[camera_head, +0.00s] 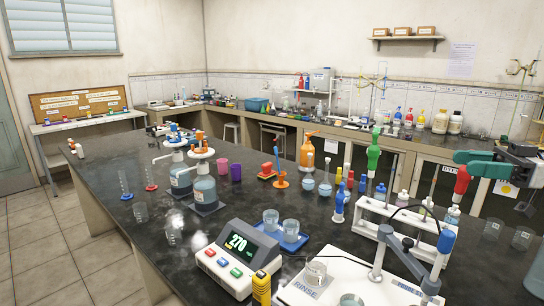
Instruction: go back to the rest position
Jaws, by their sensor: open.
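My gripper (478,163), with teal fingers on a dark wrist, reaches in from the right edge above the right side of the bench. It is open. A red bulb-shaped top (461,184) shows just below the fingers; I cannot tell whether it touches them. A white rack (402,218) stands below and to the left of the gripper. A green-topped dropper (373,156) stands farther left, apart from the fingers.
The dark bench (105,190) carries a digital readout box (236,258), a blue tray (268,231) with beakers, and dispenser bottles (204,188). A white stand with a grey arm (392,250) is at the front right.

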